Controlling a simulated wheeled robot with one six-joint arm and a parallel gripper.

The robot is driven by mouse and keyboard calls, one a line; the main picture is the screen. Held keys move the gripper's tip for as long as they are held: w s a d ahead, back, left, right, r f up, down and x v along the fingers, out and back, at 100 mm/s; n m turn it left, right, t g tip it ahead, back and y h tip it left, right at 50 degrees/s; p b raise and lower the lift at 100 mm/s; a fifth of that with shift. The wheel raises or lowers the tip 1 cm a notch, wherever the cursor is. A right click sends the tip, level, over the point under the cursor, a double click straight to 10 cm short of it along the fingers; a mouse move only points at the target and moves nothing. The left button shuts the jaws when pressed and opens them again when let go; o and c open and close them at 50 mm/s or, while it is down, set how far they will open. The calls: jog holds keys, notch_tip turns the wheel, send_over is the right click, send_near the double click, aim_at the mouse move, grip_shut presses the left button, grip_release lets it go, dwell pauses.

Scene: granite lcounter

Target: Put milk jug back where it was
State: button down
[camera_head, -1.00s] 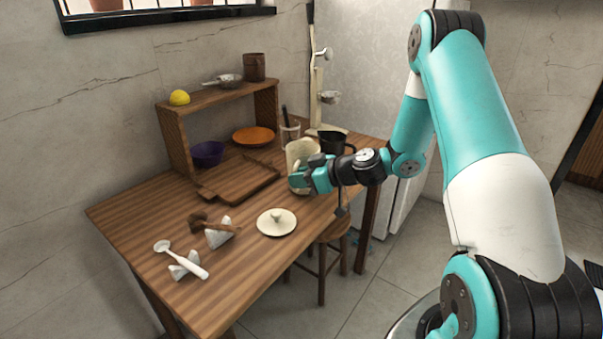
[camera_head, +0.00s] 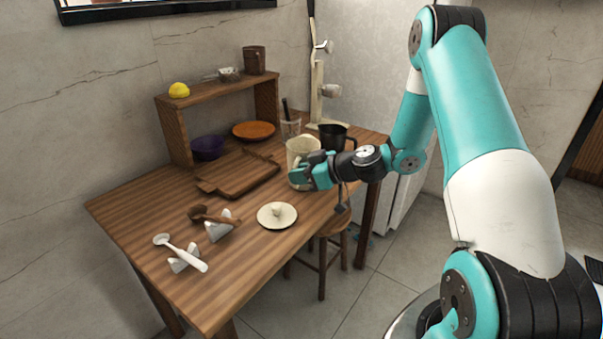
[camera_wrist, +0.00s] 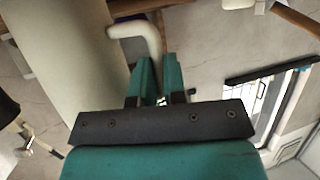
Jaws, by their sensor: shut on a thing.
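The cream milk jug (camera_head: 299,148) stands upright, or nearly so, at the right part of the wooden table; I cannot tell whether its base touches the tabletop. My gripper (camera_head: 300,176) is at the near side of the jug and hides part of its body. In the wrist view the jug's pale body (camera_wrist: 70,60) fills the left. Its curved handle (camera_wrist: 138,32) runs down between my fingers (camera_wrist: 157,75), which are shut on it.
A dark jug (camera_head: 332,137) and a glass with a dark stick (camera_head: 290,130) stand close behind. A wooden tray (camera_head: 240,178) lies left, before a small shelf (camera_head: 215,92). A cream lid (camera_head: 277,222) lies in front. The table's right edge is near.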

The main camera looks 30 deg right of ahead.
jog(key=shift+f, duration=0.15)
jog(key=c, duration=1.1)
grip_release()
jog(key=b+v, duration=0.1)
jog(key=v, duration=1.6)
jog(key=shift+s, duration=0.15)
